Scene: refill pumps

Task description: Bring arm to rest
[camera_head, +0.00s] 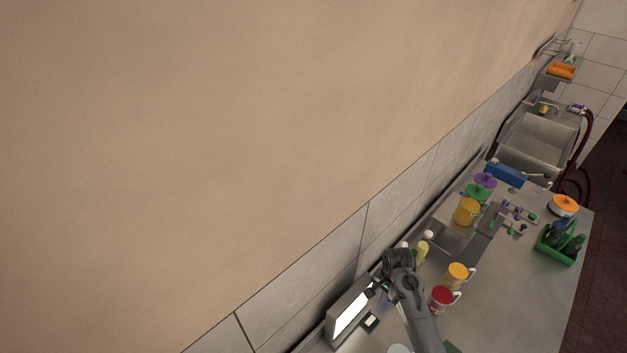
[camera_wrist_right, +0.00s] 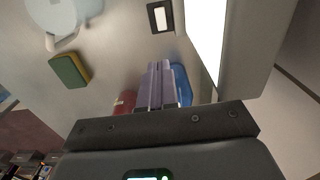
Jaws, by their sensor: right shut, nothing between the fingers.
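My right arm enters the head view from the bottom, and its gripper (camera_head: 378,290) is small there, above the counter beside a box with a bright panel (camera_head: 350,314). In the right wrist view the two fingers of this gripper (camera_wrist_right: 158,85) are together, with nothing held between them. A red thing (camera_wrist_right: 124,102) and a blue thing (camera_wrist_right: 181,85) show partly behind the fingers. My left gripper is in neither view.
A yellow mug (camera_head: 457,275) and a red mug (camera_head: 441,298) stand right of my arm. A green crate with bottles (camera_head: 560,243) and an orange-lidded pot (camera_head: 564,205) stand farther right. The sink (camera_head: 540,135) is at the far end. A sponge (camera_wrist_right: 69,69) lies on the counter.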

